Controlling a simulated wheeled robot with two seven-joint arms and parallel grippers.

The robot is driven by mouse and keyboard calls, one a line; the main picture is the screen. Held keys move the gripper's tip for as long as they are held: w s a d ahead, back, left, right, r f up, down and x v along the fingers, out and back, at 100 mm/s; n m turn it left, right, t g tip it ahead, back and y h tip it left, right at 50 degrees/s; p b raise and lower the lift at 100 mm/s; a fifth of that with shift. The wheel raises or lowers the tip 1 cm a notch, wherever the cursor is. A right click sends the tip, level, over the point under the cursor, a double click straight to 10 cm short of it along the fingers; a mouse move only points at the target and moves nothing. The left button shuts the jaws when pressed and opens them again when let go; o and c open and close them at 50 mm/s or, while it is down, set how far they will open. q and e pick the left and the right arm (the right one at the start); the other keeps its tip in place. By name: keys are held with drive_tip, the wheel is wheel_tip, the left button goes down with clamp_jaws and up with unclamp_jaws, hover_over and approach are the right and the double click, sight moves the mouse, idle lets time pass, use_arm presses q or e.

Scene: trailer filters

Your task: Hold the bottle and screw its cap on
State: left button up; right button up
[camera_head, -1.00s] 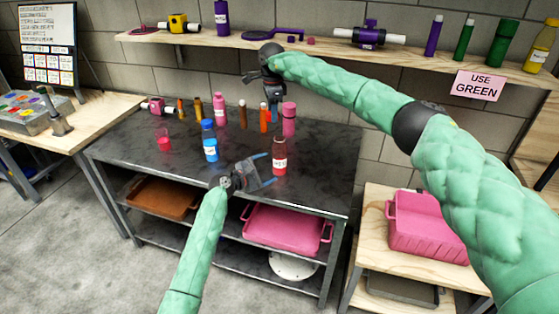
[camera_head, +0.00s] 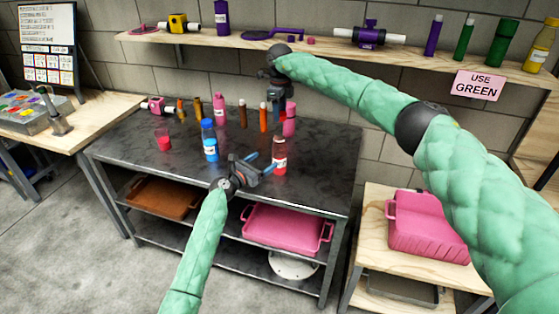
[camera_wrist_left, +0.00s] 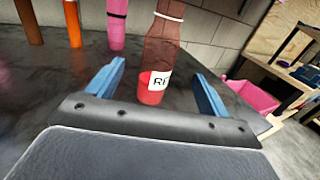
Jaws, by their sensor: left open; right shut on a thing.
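The bottle (camera_head: 280,153), brownish and clear with red liquid low inside and a white label, stands upright near the front right of the dark table. It also shows in the left wrist view (camera_wrist_left: 160,55), where its top is cut off. My left gripper (camera_head: 262,163) is open just in front of it. In the left wrist view its blue fingertips (camera_wrist_left: 160,72) point to either side of the bottle, not closed on it. My right gripper (camera_head: 281,104) hangs above and behind the bottle, pointing down. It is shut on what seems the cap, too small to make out.
A blue bottle (camera_head: 209,140) and a red cup (camera_head: 163,140) stand to the left on the dark table (camera_head: 235,178). Several coloured bottles stand behind, including a pink one (camera_head: 290,118) close to my right gripper. A shelf (camera_head: 330,46) runs above.

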use_arm(q)
drive_tip(key=x, duration=1.2)
drive_tip(key=shift+s, duration=0.1)
drive_tip(key=c, duration=1.5)
drive_tip(key=shift+o, duration=0.2)
use_arm(e)
hover_over(280, 134)
drive_tip(key=shift+a+f, duration=0.1)
drive_tip(key=shift+f, duration=2.35)
